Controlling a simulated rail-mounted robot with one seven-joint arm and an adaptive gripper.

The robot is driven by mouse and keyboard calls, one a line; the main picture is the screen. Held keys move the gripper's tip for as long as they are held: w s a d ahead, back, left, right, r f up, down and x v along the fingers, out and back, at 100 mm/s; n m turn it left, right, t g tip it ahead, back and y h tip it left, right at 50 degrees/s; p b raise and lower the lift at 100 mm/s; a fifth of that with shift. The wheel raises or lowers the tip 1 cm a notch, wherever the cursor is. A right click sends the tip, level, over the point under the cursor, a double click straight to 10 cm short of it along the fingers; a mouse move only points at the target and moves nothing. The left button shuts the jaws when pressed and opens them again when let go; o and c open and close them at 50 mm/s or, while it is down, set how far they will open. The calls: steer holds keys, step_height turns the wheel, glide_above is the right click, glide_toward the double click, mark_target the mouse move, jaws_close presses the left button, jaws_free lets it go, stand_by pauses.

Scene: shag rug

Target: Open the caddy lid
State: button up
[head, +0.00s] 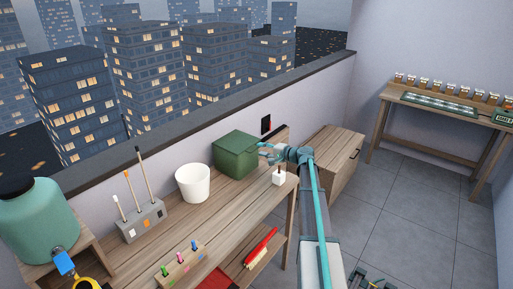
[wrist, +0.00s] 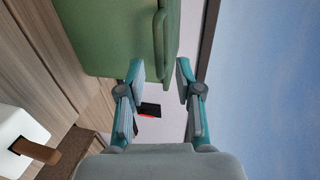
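The green caddy (head: 234,160) stands on the wooden bench beside the window wall, and its lid (head: 236,141) looks closed. In the wrist view the green caddy (wrist: 110,35) fills the upper left, with a green bar handle (wrist: 160,45) along its right edge. My gripper (head: 264,150) is at the caddy's right side in the head view. In the wrist view my gripper (wrist: 159,75) is open and empty, its fingers apart. The handle lies just ahead of the gap between the fingertips. I cannot tell whether the left finger touches the caddy.
A white block with a wooden peg (head: 279,177) stands on the bench below my gripper. A white bucket (head: 193,183) is left of the caddy. A grey holder (head: 142,220) with sticks stands further left. A black and red item (head: 266,124) is on the wall behind.

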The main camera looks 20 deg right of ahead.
mark_target(257, 148)
steer(key=shift+p+x, duration=0.4)
steer(key=shift+x, duration=1.6)
steer(key=shift+s, duration=0.1)
steer(key=shift+c, duration=0.2)
jaws_close()
